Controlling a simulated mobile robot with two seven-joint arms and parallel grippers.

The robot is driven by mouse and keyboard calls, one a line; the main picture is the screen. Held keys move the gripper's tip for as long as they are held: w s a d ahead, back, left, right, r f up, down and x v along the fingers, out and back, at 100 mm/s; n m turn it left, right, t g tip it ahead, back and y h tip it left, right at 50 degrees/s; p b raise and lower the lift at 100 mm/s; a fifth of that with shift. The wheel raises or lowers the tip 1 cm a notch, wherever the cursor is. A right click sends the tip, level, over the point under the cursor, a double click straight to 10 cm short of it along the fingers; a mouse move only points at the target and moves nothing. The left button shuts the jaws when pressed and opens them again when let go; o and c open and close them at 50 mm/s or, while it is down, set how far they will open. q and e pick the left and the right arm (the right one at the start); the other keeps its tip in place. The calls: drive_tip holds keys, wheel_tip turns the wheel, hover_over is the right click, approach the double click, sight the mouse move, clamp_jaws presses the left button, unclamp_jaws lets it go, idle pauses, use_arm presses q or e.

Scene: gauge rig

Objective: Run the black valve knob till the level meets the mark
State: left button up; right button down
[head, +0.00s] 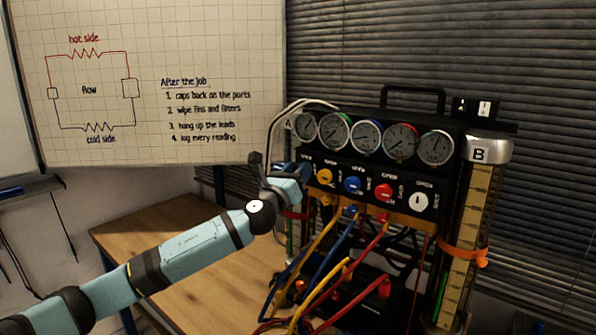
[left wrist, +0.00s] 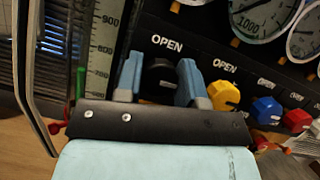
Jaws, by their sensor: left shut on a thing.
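The black valve knob (left wrist: 158,75) sits under an "OPEN" label at the left end of the panel in the left wrist view. My left gripper (left wrist: 160,82) has one blue finger on each side of it and is shut on it. In the head view my left gripper (head: 292,178) is at the panel's left end and hides the knob. The right-hand tube B (head: 470,205) has an orange collar (head: 464,254), with a green column (head: 441,298) below it. A left-hand scale (left wrist: 103,40) shows beside a green strip (left wrist: 80,83) and a red piece (left wrist: 57,128). My right gripper is not in view.
Yellow (head: 324,177), blue (head: 353,185), red (head: 384,192) and white (head: 419,201) knobs line the panel to the right, below several dials (head: 366,136). Coloured hoses (head: 343,245) hang in front. The wooden table (head: 190,290) is bare at left.

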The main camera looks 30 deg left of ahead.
use_arm(q)
drive_tip(key=shift+r+n, duration=0.1)
drive_tip(key=shift+n, duration=0.3)
drive_tip(key=n+y+p, duration=0.1)
drive_tip(key=n, duration=0.1)
drive_tip(key=n+y+p, duration=0.1)
drive_tip(key=n+y, duration=0.1)
drive_tip(key=n, duration=0.1)
drive_tip(key=shift+r+g+p, duration=0.1)
drive_tip(key=shift+g+p, duration=0.3)
drive_tip(key=n+p, duration=0.1)
drive_tip(key=n, duration=0.1)
drive_tip(key=n+g+y+p, duration=0.1)
drive_tip(key=n, duration=0.2)
drive_tip(key=shift+y+p, duration=0.3)
drive_tip(key=shift+p, duration=0.05)
drive_tip(key=n+g+p, duration=0.1)
drive_tip(key=n+p, duration=0.2)
drive_tip(key=n, duration=0.1)
drive_tip(key=n+g+y+p, duration=0.1)
drive_tip(key=n+g+p, duration=0.1)
drive_tip(key=n+p, duration=0.1)
drive_tip(key=shift+n, duration=0.4)
drive_tip(key=shift+n+g+p, duration=0.4)
drive_tip(key=shift+n+p, duration=0.4)
drive_tip(key=shift+p, duration=0.3)
drive_tip(key=shift+n+p, duration=0.3)
drive_tip(key=shift+f, duration=0.2)
drive_tip(key=o, duration=0.9)
